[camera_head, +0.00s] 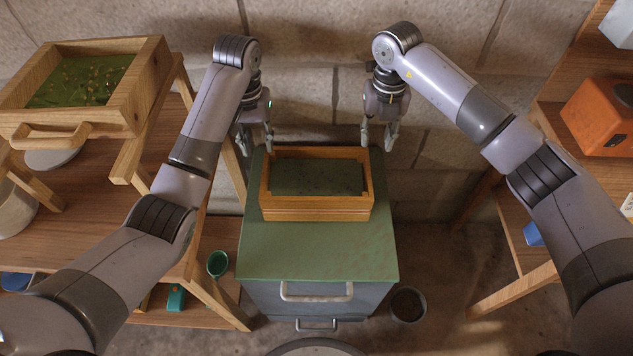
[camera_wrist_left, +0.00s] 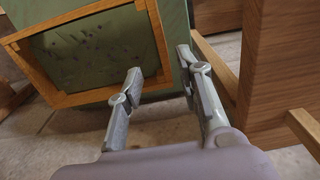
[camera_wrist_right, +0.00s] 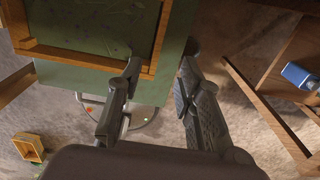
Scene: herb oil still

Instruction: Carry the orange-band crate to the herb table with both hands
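A wooden crate with an orange tint (camera_head: 315,214) and a dark green, speckled inside sits on a green-topped cabinet (camera_head: 315,255). Its frame also shows in the left wrist view (camera_wrist_left: 85,14) and the right wrist view (camera_wrist_right: 80,58). My left gripper (camera_head: 255,143) is open and empty by the crate's far left corner. My right gripper (camera_head: 378,142) is open and empty by its far right corner. In both wrist views one finger overlaps the crate's edge; I cannot tell whether it touches. I cannot tell which table is the herb table.
A wooden table (camera_head: 115,185) at the left bears another crate (camera_head: 150,85) with green contents and seeds. A wooden shelf with an orange box (camera_head: 597,115) stands at the right. A dark pot (camera_head: 407,305) is on the floor. A brick wall is behind.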

